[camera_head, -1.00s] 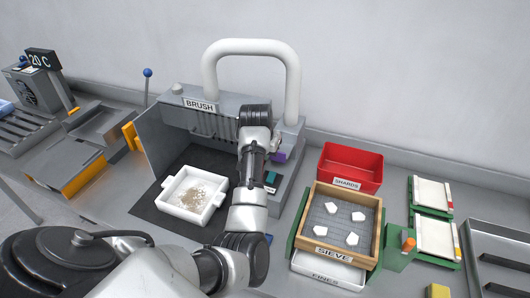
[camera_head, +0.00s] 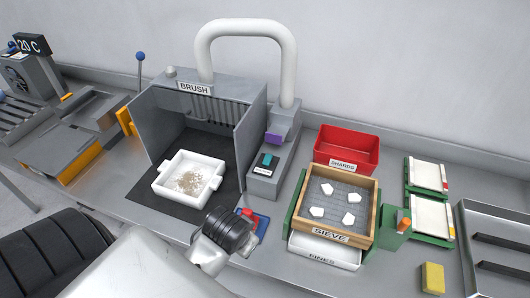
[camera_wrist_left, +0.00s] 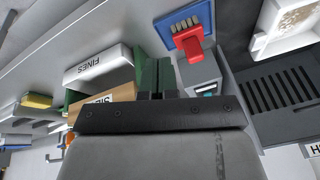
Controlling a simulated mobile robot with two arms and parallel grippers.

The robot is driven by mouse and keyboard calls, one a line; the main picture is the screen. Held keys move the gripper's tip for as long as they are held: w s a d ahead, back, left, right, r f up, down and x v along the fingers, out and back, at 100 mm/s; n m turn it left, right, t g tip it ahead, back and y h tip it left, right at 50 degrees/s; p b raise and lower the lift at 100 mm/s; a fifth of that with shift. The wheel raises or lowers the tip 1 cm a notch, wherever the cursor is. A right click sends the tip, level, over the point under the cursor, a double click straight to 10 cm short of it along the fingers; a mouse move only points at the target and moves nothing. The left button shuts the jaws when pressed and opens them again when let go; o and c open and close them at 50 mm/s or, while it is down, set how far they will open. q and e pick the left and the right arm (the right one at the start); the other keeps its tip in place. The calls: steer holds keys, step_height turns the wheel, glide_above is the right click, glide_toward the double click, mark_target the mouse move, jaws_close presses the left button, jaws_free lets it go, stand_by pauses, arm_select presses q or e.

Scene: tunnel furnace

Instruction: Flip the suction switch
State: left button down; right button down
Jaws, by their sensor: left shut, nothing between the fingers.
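A grey box (camera_head: 286,168) stands right of the brushing hood, under the white pipe. On its sloped top is a dark switch with a teal part (camera_head: 267,160) and a small white label too small to read; this seems to be the suction switch. The teal part also shows in the left wrist view (camera_wrist_left: 209,96). My left arm comes in from the lower left, and its wrist is at the bench front, short of the box. The left gripper's fingers (camera_wrist_left: 156,68) are shut and empty, apart from the switch. The right gripper is out of view.
A red-handled item on a blue plate (camera_head: 262,224) lies near my left wrist. The hood (camera_head: 165,108) holds a white tray (camera_head: 164,187) with debris. Right of the box are the wooden sieve (camera_head: 374,205) with white pieces, the fines tray (camera_head: 322,257) and the red shards bin (camera_head: 347,146).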

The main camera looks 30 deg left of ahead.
arm_select(q)
steer(key=s+d+f+g+b, duration=0.1)
steer(key=s+f+b, duration=0.2)
steer(key=f, duration=0.9)
steer(key=s+d+f+m+h+b, duration=0.1)
steer(key=s+f+b, duration=0.15)
steer(key=f, duration=0.95)
steer(key=s+d+f+g+b, duration=0.15)
steer(key=s+f, duration=0.25)
steer(key=f, duration=0.8)
steer(key=s+a+f+b, duration=0.1)
steer(key=s+f+b, duration=0.3)
steer(key=s+f, duration=1.1)
steer(key=shift+s+a, duration=0.25)
steer(key=shift+a, duration=0.1)
steer(key=shift+s+f, duration=0.1)
